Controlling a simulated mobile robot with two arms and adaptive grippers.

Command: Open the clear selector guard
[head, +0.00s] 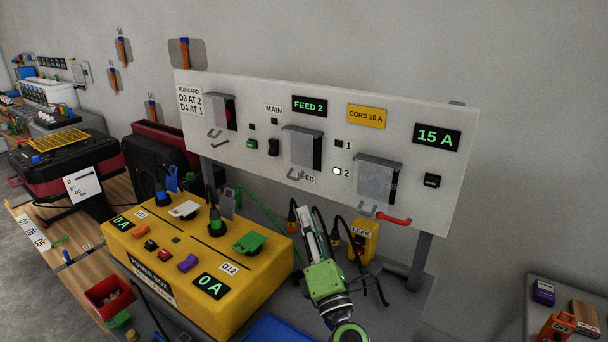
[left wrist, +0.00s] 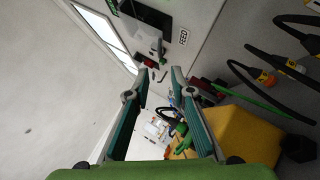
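Three clear guards with grey hooked handles hang on the white wall panel (head: 260,150) in the head view: a left guard (head: 222,108), a middle guard (head: 303,145) above the FEED label, and a right guard (head: 376,180). All three look lowered over their controls. I cannot tell for certain which one is the selector guard; the middle one sits beside lamps 1 and 2, with 2 lit. My left gripper (head: 312,214) is below the panel, under the middle and right guards. It is open and empty in the left wrist view (left wrist: 156,82). My right gripper is not in view.
A yellow power box (head: 190,275) with plugs and switches stands left of my left arm. A yellow LEAK box (head: 363,242) and hanging black cords are close on its right. A red handle (head: 394,219) sticks out beneath the right guard.

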